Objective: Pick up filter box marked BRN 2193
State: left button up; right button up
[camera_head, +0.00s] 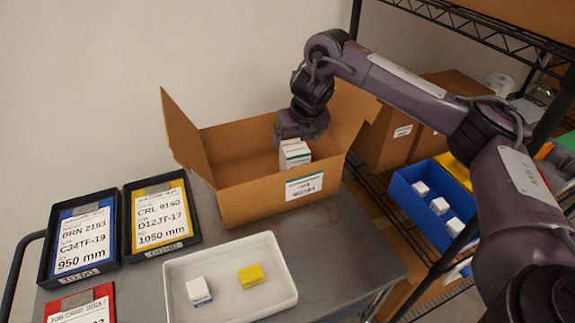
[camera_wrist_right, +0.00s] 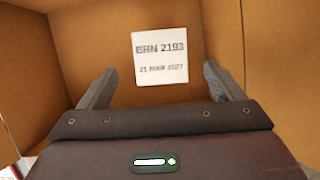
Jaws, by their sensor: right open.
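A white filter box (camera_head: 295,153) with a green stripe stands inside the open cardboard carton (camera_head: 250,190) in the head view. My right gripper (camera_head: 300,135) is in the carton's opening, directly over the box, and hides part of it. In the right wrist view, a white face marked BRN 2193 (camera_wrist_right: 161,57), with a date line ending in 2027, shows between the two spread fingers of the right gripper (camera_wrist_right: 159,74). The gripper is open; I cannot tell how far the fingers are from the box. My left gripper is out of view.
A white tray (camera_head: 183,310) with a white box and a yellow box is in front of the carton. Job card holders, one blue reading BRN 2193 (camera_head: 85,238) and one yellow (camera_head: 160,215), lie left. A blue bin (camera_head: 413,205) is on the right rack. Carton flaps stand up around the gripper.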

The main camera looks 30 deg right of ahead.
aim_at(295, 147)
jog(key=shift+w+d+f, duration=0.1)
jog(key=shift+w+f, duration=0.05)
jog(key=shift+f, duration=0.55)
jog(key=shift+p+x, duration=0.55)
jog(key=shift+x, duration=0.65)
jog(key=p+x, duration=0.1)
jog(key=x, duration=0.2)
jog(key=shift+w+f, duration=0.35)
jog(key=shift+f, duration=0.1)
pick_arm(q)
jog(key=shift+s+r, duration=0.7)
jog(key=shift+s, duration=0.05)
pick_arm(e)
jog(key=c, duration=1.4)
